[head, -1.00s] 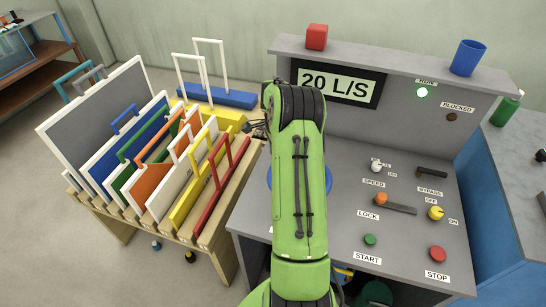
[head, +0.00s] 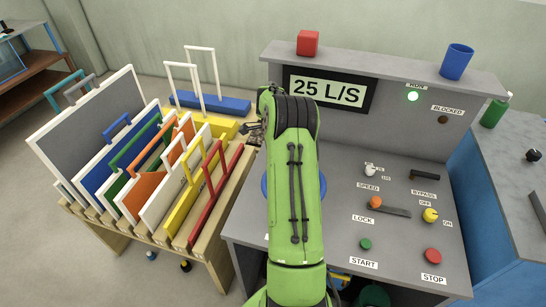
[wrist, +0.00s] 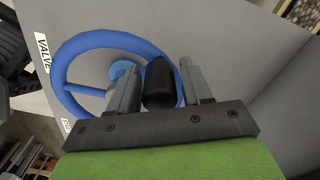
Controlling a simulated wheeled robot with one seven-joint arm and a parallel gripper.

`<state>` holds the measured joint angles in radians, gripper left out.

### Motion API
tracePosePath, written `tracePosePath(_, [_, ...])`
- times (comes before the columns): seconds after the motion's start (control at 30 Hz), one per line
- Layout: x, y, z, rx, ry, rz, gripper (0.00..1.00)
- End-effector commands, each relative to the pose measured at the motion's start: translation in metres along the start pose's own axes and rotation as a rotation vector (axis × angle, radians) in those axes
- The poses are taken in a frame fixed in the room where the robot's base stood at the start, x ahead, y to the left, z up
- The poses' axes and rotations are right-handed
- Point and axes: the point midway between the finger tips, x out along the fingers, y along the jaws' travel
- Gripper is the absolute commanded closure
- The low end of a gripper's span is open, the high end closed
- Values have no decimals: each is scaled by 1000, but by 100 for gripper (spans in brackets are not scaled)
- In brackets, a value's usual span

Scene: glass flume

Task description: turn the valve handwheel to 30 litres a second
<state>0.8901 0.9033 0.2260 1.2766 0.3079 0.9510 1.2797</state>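The blue valve handwheel (wrist: 78,52) shows in the wrist view with a black knob (wrist: 159,84) standing near its rim. My gripper (wrist: 160,80) has one finger on each side of the knob and looks shut on it. The display (head: 328,90) on the console's back panel reads 25 L/S.
The green lamp (head: 413,96) is lit; the blocked lamp (head: 443,119) is dark. Several knobs and buttons, including the stop button (head: 433,256), sit on the console to the right. A wooden rack (head: 225,195) of coloured panels stands close on the left.

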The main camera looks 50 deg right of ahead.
Motion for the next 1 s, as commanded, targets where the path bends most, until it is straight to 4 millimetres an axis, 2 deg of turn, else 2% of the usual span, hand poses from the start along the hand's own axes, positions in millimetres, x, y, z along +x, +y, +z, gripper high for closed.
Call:
tracePosePath(0.3, [0,0,0,0,0,0,41])
tracePosePath(0.43, [-14,-1,0,0,1,-4,41])
tracePosePath(0.57, [-46,-1,0,0,1,-6,41])
tracePosePath(0.8, [-116,-1,0,-1,1,-4,41])
tracePosePath(0.9, [-138,0,0,1,1,-3,41])
tracePosePath(1.0, [-152,0,0,0,1,-2,41])
